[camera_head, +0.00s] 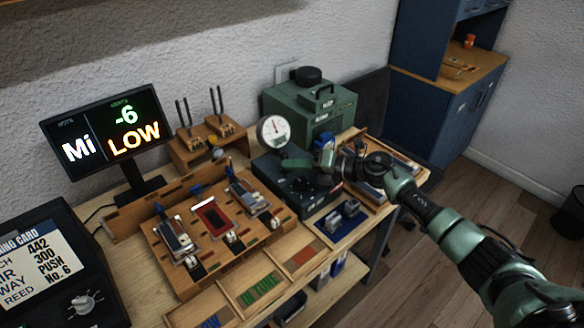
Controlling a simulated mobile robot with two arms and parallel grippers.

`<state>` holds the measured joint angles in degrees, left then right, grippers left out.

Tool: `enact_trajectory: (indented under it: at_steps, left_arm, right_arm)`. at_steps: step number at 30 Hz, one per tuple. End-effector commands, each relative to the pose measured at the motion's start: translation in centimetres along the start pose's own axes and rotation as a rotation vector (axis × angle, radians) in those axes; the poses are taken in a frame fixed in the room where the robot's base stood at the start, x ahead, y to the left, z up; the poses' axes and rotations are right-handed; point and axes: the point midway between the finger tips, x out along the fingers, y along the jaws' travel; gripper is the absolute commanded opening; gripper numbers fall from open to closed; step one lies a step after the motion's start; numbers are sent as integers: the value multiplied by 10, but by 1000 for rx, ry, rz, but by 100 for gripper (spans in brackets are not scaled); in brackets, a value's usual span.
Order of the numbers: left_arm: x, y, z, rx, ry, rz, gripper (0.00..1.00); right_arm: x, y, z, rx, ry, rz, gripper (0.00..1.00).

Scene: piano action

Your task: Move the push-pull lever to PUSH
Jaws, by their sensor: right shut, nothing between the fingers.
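My right gripper (326,160) reaches in from the right, over the dark box (272,170) with the round dial gauge (273,131). It is shut, with nothing visible held. A small green part (294,162) lies just left of the fingertips, on top of the dark box; whether they touch I cannot tell. The push-pull lever cannot be told for sure; my gripper and wrist hide part of the dark box. A card on the screen (45,258) at lower left shows "WAY PUSH". My left gripper is not in view.
A display (109,134) reads "-6 LOW". A wooden fixture (212,222) with reed-like pieces stands mid-bench, with trays of coloured strips (262,286) in front. A green machine (310,104) stands behind the dark box. A small tray (340,220) lies below my wrist.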

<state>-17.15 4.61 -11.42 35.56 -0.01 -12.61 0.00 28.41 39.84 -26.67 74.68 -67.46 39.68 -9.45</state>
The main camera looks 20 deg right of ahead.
Motion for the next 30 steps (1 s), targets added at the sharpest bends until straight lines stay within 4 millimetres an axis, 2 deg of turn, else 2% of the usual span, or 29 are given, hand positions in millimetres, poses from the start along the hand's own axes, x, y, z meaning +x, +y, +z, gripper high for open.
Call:
enact_trajectory:
  at_steps: [11,21,27,30]
  left_arm:
    - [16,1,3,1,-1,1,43]
    - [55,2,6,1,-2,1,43]
    - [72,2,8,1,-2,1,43]
    - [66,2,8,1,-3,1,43]
  right_arm:
    - [-4,-4,7,73,-3,44,0]
    - [-14,-14,24,290,-4,172,0]
    - [-21,-19,36,280,-4,166,0]
    - [-22,-15,37,281,-2,166,0]
